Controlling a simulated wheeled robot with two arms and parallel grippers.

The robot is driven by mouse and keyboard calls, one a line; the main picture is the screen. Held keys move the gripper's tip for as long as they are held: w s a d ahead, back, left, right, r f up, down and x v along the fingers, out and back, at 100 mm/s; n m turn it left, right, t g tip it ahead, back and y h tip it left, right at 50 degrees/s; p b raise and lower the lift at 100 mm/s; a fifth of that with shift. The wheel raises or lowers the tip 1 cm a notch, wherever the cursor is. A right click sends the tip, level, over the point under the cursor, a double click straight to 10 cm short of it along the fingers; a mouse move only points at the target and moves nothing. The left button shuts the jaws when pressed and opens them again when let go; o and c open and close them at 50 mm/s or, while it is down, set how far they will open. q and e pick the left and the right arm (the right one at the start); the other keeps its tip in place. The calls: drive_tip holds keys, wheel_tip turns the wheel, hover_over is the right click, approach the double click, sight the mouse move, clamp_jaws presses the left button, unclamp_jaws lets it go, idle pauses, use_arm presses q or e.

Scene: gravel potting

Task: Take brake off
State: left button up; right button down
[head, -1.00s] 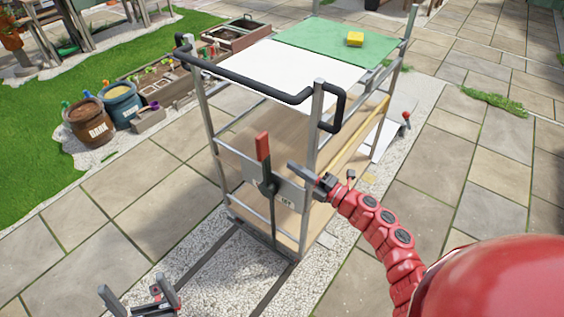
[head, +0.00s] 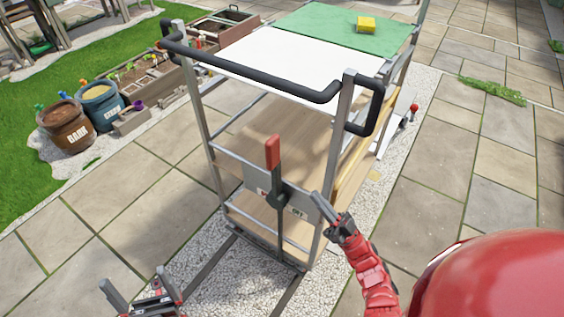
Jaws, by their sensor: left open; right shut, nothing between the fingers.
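The brake lever (head: 273,170) has a red grip and a dark shaft, and stands nearly upright at a grey plate (head: 297,203) on the near end of the cart. The cart (head: 345,110) has a metal frame and a black push handle. My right gripper (head: 322,207) is shut and empty, just right of the plate, with its fingers pointing up and left toward the lever. It looks apart from the lever. My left gripper (head: 140,290) is open and empty at the bottom left, low in front of the cart and well away from the lever.
Dark rails (head: 215,262) run over gravel below the cart. Barrels (head: 66,126) and planters stand at the left. Paving at the right is open.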

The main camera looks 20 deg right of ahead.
sight(273, 161)
drive_tip(key=shift+w+a+f+p+x, duration=0.15)
drive_tip(key=shift+a+f+p+x, duration=0.1)
drive_tip(key=shift+x, duration=1.85)
drive_tip(key=shift+w+a+f+p+x, duration=0.2)
drive_tip(key=shift+f+x, duration=0.1)
drive_tip(key=shift+x, duration=1.85)
drive_tip(key=shift+w+a+f+p+x, duration=0.15)
drive_tip(key=shift+f+p+x, duration=0.1)
drive_tip(key=shift+x, duration=1.85)
drive_tip(key=shift+w+a+r+p, duration=0.2)
drive_tip(key=shift+w+p, duration=0.05)
drive_tip(key=shift+p, duration=0.2)
drive_tip(key=w+a+g+p, duration=0.1)
drive_tip(key=p, duration=0.1)
drive_tip(key=w+a+r+g+h+p, duration=0.1)
drive_tip(key=w+p, duration=0.1)
drive_tip(key=shift+w+a+h, duration=0.1)
drive_tip(key=shift+a+h, duration=0.2)
drive_tip(key=w+a+f+g+h+p, duration=0.2)
drive_tip(key=w+a+p, duration=0.1)
drive_tip(key=p, duration=0.3)
drive_tip(key=shift+w+a+g, duration=0.35)
drive_tip(key=shift+w+g, duration=0.05)
drive_tip(key=shift+w, duration=0.5)
